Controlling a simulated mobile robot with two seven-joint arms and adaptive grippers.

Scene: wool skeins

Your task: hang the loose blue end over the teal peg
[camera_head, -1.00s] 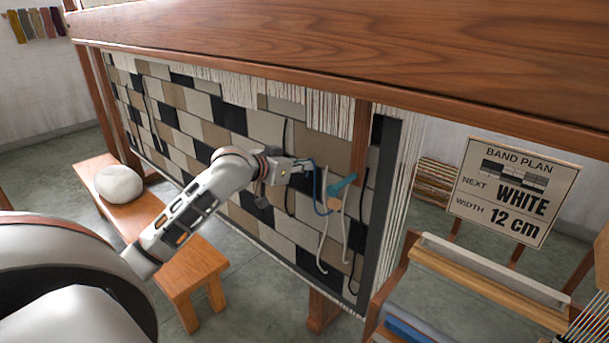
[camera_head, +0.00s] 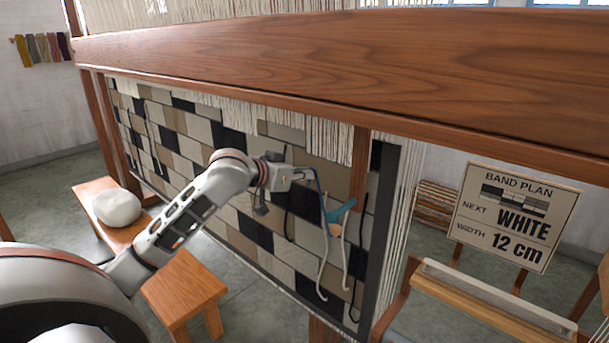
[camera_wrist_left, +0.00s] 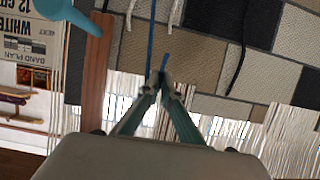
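The teal peg (camera_head: 340,211) sticks out below a wooden upright at the right side of the woven panel. It also shows in the left wrist view (camera_wrist_left: 68,14), at the upper left. My left gripper (camera_head: 308,175) is up and left of the peg, apart from it. In the wrist view my left gripper (camera_wrist_left: 160,84) is shut on the blue strand (camera_wrist_left: 150,42). A short tail of blue (camera_wrist_left: 166,62) pokes out beside its fingertips. In the head view the blue strand (camera_head: 319,187) runs from the gripper down toward the peg. My right gripper is not shown.
White strands (camera_head: 322,270) and black strands hang in front of the woven panel (camera_head: 230,135). The wooden upright (camera_head: 360,165) stands close to the peg. A wide beam (camera_head: 330,80) crosses above. A band plan sign (camera_head: 510,216) stands at the right.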

